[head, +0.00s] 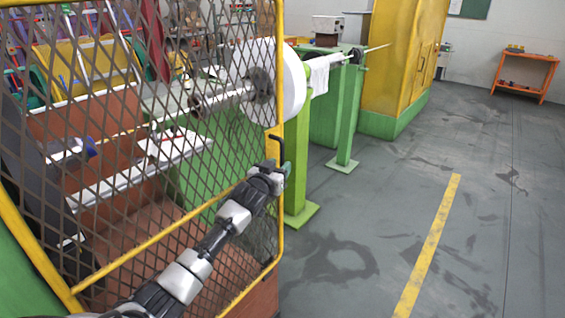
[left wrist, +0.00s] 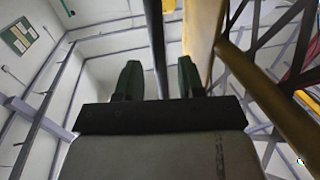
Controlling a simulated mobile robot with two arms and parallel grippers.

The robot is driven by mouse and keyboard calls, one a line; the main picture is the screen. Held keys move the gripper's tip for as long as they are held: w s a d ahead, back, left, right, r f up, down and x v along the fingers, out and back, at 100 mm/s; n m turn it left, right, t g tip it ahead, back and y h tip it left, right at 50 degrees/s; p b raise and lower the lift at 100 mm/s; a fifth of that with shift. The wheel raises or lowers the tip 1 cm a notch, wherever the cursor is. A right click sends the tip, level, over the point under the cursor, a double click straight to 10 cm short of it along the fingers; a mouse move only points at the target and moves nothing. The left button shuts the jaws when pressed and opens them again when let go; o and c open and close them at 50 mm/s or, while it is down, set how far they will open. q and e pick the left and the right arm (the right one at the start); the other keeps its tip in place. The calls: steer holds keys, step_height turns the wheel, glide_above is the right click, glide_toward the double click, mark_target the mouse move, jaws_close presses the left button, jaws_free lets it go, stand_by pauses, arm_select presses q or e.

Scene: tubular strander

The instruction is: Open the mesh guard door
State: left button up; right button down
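The mesh guard door (head: 150,130) fills the left of the head view, a brown diamond mesh in a yellow tube frame. A dark handle (head: 282,146) stands on its right frame post; its lower part is hidden by my gripper. My left gripper (head: 280,172) is at this handle. In the left wrist view, my left gripper (left wrist: 158,80) has its two dark green fingers apart, with the dark handle bar (left wrist: 156,45) running between them and gaps on both sides. The yellow frame post (left wrist: 203,45) passes beside the right finger. My right gripper is not in view.
Behind the mesh are a white spool (head: 292,80) and machine parts. A green stand (head: 345,120) and a yellow cabinet (head: 395,60) stand beyond. The grey floor (head: 500,230) to the right is clear, with a yellow line (head: 428,245). An orange table (head: 525,72) stands far right.

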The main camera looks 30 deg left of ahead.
arm_select(q)
steer(key=shift+w+a, duration=0.1)
steer(key=shift+w, duration=1.05)
jaws_close()
